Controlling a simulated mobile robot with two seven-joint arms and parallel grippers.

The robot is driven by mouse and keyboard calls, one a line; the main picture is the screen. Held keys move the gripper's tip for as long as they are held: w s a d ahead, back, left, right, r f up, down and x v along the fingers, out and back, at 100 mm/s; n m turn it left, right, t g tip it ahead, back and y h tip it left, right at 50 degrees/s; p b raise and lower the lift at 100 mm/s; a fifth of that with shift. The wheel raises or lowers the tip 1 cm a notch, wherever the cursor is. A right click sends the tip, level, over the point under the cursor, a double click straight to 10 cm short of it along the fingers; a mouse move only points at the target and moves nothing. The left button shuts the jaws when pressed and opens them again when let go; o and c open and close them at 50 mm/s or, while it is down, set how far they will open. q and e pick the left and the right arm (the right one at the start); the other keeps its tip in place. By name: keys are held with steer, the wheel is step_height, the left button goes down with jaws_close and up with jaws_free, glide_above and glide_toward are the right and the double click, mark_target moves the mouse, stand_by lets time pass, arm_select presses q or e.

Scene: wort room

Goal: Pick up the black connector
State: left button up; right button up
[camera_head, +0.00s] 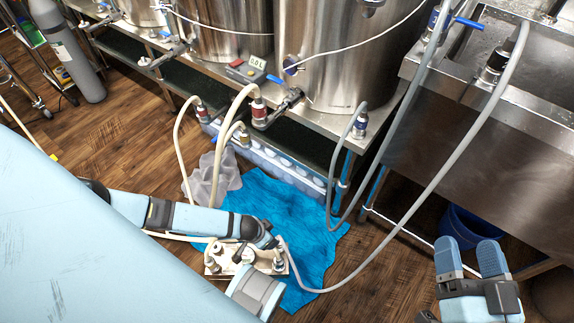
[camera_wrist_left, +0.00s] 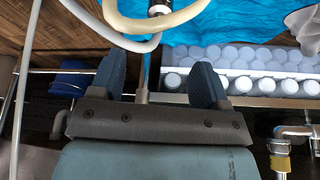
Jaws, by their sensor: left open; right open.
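Dark hose connectors show in the head view. One (camera_head: 497,62) joins a grey hose at the steel sink's edge, upper right. A dark fitting with a metal collar (camera_wrist_left: 158,8) shows at the top of the left wrist view, by a beige hose. I cannot tell for sure which is the black connector. My left gripper (camera_wrist_left: 156,85) is open, with nothing gripped between its fingers; the fitting lies beyond them. In the head view the left fingers are hidden. My right gripper (camera_head: 471,259) is open and empty at the lower right, well below the sink.
A metal manifold (camera_head: 222,262) stands by a blue cloth (camera_head: 265,205) on the wooden floor, close to my left arm. Steel kettles (camera_head: 335,55) stand on a bench. Several hoses with red and blue fittings hang across the middle. A blue bucket (camera_head: 468,226) sits under the sink.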

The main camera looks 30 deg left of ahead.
mark_target(278, 238)
arm_select(q)
steer(key=b+x, duration=0.4)
steer(key=x, duration=0.4)
steer(key=shift+w+f, duration=0.1)
steer(key=shift+f, duration=0.2)
steer(key=b+x, duration=0.3)
steer(key=x, duration=0.1)
steer(key=shift+w+d+f+b, duration=0.1)
steer(key=shift+w+d+b, duration=0.15)
steer(key=shift+b, duration=0.15)
steer(key=shift+w+f, duration=0.15)
steer(key=shift+f, duration=0.1)
arm_select(e)
step_height(278, 238, down, 6)
steer(key=w+n+g, duration=0.1)
steer(key=w+n, duration=0.1)
steer(key=n, duration=0.1)
steer(key=shift+d, duration=0.3)
arm_select(q)
steer(key=c, duration=1.1)
steer(key=shift+r, duration=0.2)
